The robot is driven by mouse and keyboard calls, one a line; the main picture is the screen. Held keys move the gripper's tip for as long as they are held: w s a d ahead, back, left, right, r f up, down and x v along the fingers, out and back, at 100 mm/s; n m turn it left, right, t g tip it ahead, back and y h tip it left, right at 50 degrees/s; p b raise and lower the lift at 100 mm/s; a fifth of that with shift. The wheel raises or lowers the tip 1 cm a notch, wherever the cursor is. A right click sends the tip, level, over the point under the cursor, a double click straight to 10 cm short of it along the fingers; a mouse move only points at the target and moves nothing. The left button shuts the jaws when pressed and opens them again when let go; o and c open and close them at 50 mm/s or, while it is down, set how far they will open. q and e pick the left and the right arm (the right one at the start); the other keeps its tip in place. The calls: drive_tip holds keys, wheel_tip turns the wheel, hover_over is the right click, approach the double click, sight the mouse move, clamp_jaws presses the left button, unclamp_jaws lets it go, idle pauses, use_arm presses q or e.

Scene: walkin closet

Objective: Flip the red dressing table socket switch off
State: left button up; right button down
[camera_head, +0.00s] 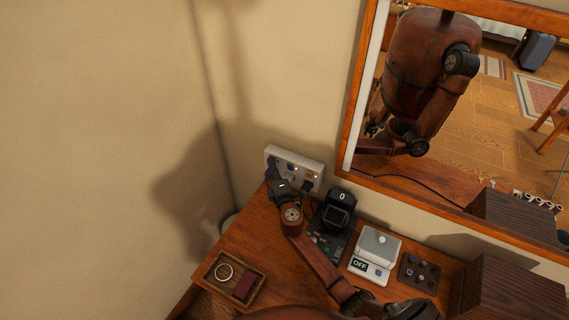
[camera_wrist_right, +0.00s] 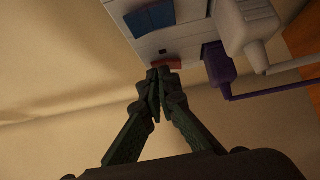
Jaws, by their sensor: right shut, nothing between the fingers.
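The white wall socket panel (camera_head: 300,161) is on the wall above the back left corner of the dressing table (camera_head: 262,243). In the right wrist view, the panel (camera_wrist_right: 181,44) carries a small red switch (camera_wrist_right: 167,63), partly behind my fingertips. My right gripper (camera_wrist_right: 158,75) is shut and empty, its tips at or just in front of the red switch. I cannot tell whether they touch. In the head view, my right gripper (camera_head: 281,182) covers the panel's lower left part. The red switch's position is unclear. My left gripper is not in view.
A purple plug (camera_wrist_right: 216,64) and a pale plug (camera_wrist_right: 243,32) with cables sit just right of the red switch. A blue part (camera_wrist_right: 151,18) is above. A black device (camera_head: 338,207), a grey box marked OFF (camera_head: 379,243) and a wooden tray (camera_head: 212,279) stand on the table. A mirror (camera_head: 351,85) hangs behind.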

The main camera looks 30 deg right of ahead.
drive_tip(key=shift+w+d, duration=0.1)
drive_tip(key=shift+d, duration=0.1)
drive_tip(key=shift+a, duration=0.45)
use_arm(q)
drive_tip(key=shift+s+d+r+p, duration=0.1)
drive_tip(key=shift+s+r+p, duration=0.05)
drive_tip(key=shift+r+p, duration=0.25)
use_arm(e)
drive_tip(key=s+a+r, duration=0.1)
drive_tip(key=s+a, duration=0.3)
drive_tip(key=s, duration=0.8)
drive_tip(key=shift+a, duration=0.2)
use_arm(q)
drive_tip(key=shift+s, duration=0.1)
use_arm(e)
drive_tip(key=shift+s+r, duration=0.1)
